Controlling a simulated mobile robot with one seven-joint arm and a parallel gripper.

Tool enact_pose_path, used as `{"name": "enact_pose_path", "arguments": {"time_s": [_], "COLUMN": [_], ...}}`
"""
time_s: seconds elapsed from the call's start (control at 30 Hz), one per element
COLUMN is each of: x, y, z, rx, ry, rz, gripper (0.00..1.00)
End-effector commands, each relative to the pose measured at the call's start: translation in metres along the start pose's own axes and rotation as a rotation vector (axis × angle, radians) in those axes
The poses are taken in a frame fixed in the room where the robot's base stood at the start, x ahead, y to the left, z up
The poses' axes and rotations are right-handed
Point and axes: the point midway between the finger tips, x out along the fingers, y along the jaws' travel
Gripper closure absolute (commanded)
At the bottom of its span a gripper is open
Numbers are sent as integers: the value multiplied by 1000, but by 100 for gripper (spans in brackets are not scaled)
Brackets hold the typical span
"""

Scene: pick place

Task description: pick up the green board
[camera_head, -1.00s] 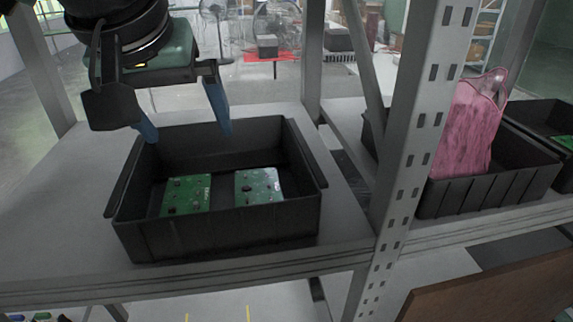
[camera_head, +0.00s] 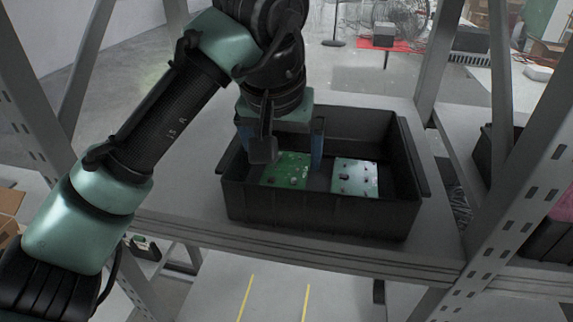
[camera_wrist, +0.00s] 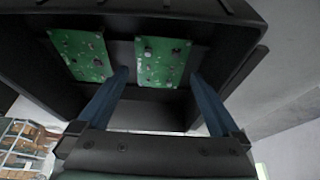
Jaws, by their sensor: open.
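Two green boards with dark components lie flat and apart in a black bin (camera_head: 320,210). The left board (camera_head: 287,168) is partly hidden behind my gripper in the head view; the right board (camera_head: 355,177) shows in full. My gripper (camera_head: 290,152) is open and empty, its blue fingers pointing down into the bin above the left board. In the wrist view, one board (camera_wrist: 161,60) lies ahead of the gap between the fingers (camera_wrist: 160,85), and the other board (camera_wrist: 82,54) lies to the left. I see no contact between fingers and boards.
The bin stands on a grey shelf (camera_head: 190,205) with metal posts; one slotted post (camera_head: 520,200) rises at the right. The bin walls surround the boards closely. Another dark bin (camera_head: 548,240) with something pink is at the right edge.

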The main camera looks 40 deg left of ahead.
Motion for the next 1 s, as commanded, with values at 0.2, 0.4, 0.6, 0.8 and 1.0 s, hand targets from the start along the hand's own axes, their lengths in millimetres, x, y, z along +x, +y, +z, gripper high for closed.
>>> {"name": "enact_pose_path", "arguments": {"time_s": [0.2, 0.4, 0.6, 0.8, 1.0], "x": [26, 35, 35, 34, 34], "y": [-1, -1, -1, -1, -1], "z": [-1, 0, 0, 0, -1], "rx": [0, 1, 1, 1, 1], "ry": [-3, 0, 0, 0, 0], "rz": [-1, 0, 0, 0, 0], "gripper": [0, 0, 14, 50, 66]}}
